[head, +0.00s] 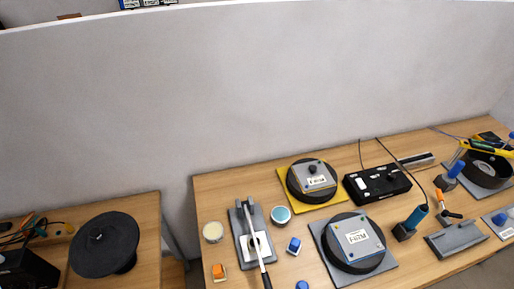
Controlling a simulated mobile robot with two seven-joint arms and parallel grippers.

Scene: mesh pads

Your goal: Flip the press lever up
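The press (239,232) is a grey rectangular base with a small upright bracket near its back end, standing on the left part of the wooden table. Its lever (261,261) is a slim pale bar that runs from the bracket toward the front of the table and ends in a black handle (267,282) near the bottom edge of the head view. The lever looks lowered along the base, over a white patch with a dark spot. The bottom of the picture is close to the handle's end. Neither of my grippers is in view.
A cream round tin (213,232), an orange block (219,271), a teal-topped tin (281,215) and a blue block (294,245) surround the press. Black round fixtures (355,243) stand to its right. A grey partition (300,90) rises behind. A gap separates the left table (148,215).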

